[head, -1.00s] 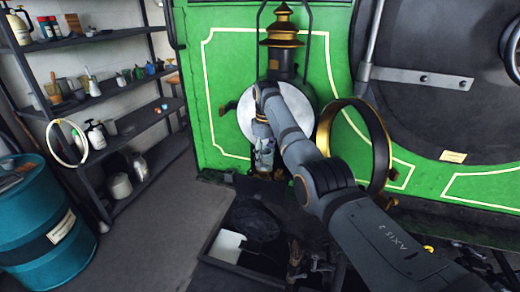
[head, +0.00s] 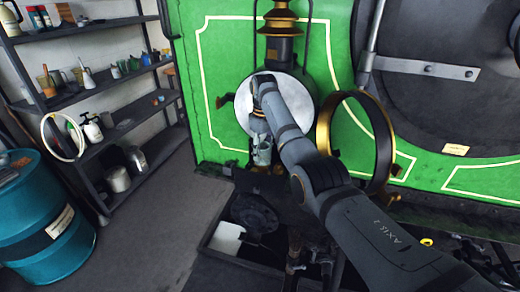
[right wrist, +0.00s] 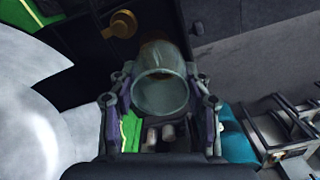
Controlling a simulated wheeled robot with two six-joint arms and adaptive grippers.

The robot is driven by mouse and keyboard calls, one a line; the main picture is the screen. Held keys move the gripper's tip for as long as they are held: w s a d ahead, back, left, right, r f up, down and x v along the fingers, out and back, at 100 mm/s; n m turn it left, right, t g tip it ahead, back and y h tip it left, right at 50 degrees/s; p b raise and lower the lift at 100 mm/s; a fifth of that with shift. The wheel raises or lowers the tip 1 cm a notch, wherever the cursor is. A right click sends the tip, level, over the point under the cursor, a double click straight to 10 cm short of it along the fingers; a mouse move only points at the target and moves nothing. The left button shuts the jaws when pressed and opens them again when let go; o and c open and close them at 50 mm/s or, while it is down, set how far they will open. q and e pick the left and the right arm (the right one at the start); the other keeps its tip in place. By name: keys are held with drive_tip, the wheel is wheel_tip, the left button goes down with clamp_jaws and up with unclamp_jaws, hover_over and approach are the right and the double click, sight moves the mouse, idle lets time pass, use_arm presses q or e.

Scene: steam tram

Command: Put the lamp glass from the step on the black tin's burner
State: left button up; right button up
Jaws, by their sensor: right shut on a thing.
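My right gripper (head: 262,142) is shut on the lamp glass (head: 263,156), a clear, pale tube, and holds it upright in front of the lamp's round white face. In the right wrist view the fingers (right wrist: 160,100) grip the glass (right wrist: 160,93) from both sides, and its round open rim faces the camera. A brass-coloured part shows just below the glass in the head view; I cannot tell whether the glass touches it. The black tin and its burner are not clearly made out behind my arm and the glass. My left gripper is not in view.
A black lamp with a brass top (head: 283,20) stands against the green panel (head: 225,60). A brass ring (head: 384,150) is close to the right of my arm. A dark open box (head: 212,240) lies below. A shelf rack (head: 85,100) and a blue drum (head: 40,215) stand left.

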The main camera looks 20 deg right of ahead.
drive_tip(key=shift+w+d+f, duration=0.25)
drive_tip(key=shift+w+d, duration=0.1)
drive_tip(key=shift+w, duration=0.1)
drive_tip(key=shift+w+d+f, duration=0.1)
drive_tip(key=shift+w+d, duration=0.05)
drive_tip(key=shift+w, duration=0.15)
drive_tip(key=shift+s+a, duration=0.2)
drive_tip(key=shift+s, duration=0.05)
drive_tip(key=shift+s+a+r, duration=0.15)
drive_tip(key=shift+r, duration=0.1)
drive_tip(key=shift+w+f, duration=0.25)
drive_tip(key=shift+f, duration=0.2)
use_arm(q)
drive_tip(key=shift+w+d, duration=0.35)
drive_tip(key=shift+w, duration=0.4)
use_arm(e)
drive_tip(key=shift+f, duration=0.1)
drive_tip(key=shift+s+f, duration=0.1)
drive_tip(key=shift+f, duration=0.15)
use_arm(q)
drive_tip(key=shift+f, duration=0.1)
use_arm(e)
drive_tip(key=shift+f, duration=0.7)
